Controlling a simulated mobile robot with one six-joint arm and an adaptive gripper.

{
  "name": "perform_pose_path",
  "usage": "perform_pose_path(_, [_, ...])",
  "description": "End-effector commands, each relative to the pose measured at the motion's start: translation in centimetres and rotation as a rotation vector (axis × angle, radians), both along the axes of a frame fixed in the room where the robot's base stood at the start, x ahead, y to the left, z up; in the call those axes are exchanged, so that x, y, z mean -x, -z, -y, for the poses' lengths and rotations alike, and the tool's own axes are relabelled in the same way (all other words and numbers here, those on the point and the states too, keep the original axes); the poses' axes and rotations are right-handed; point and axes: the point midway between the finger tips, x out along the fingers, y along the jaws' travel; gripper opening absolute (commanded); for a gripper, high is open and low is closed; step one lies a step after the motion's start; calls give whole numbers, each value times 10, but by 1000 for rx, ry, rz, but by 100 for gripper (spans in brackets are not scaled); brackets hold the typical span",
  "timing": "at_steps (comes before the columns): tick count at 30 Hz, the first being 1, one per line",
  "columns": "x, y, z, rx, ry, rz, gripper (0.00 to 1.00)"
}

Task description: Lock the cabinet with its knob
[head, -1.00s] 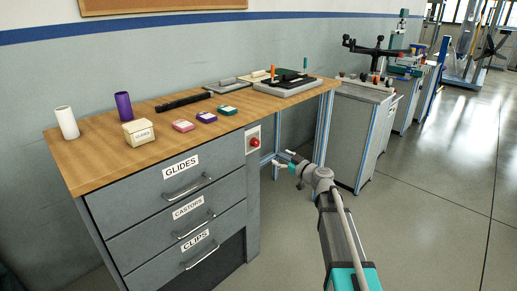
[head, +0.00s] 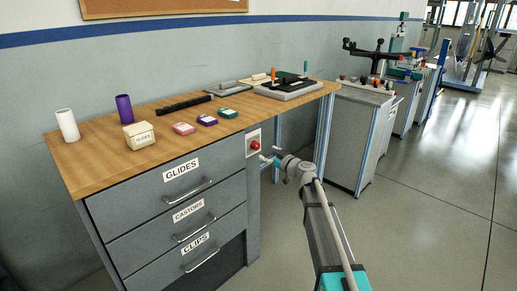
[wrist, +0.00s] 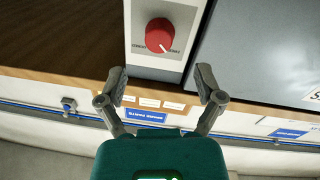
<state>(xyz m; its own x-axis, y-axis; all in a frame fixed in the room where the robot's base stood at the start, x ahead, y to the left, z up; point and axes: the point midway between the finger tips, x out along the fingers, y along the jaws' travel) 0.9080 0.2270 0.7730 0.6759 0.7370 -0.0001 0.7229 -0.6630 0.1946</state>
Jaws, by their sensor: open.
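The red knob (head: 255,145) sits on a pale plate at the right end of the cabinet front (head: 254,200), just under the worktop. In the wrist view the knob (wrist: 159,33) is round, with a pale mark near its lower edge and small labels on both sides that I cannot read surely. My gripper (head: 269,154) is open and empty, just right of the knob in the head view. In the wrist view its two fingertips (wrist: 161,80) are spread apart, below the knob in the picture and not touching it. The drawers labelled GLIDES, CASTORS and CLIPS look shut.
The wooden worktop (head: 105,160) overhangs near the knob and carries a box, tubes, small coloured packs and a dark tray. A blue-framed leg (head: 325,135) stands right of the cabinet. The floor (head: 420,220) on the right is clear.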

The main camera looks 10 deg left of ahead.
Motion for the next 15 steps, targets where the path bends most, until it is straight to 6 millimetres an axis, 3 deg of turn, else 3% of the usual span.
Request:
perform_pose_path(6, [-25, 0, -25, 0, -1, 0, 86])
perform_pose_path(15, [-42, 0, -45, 0, 0, 0, 86])
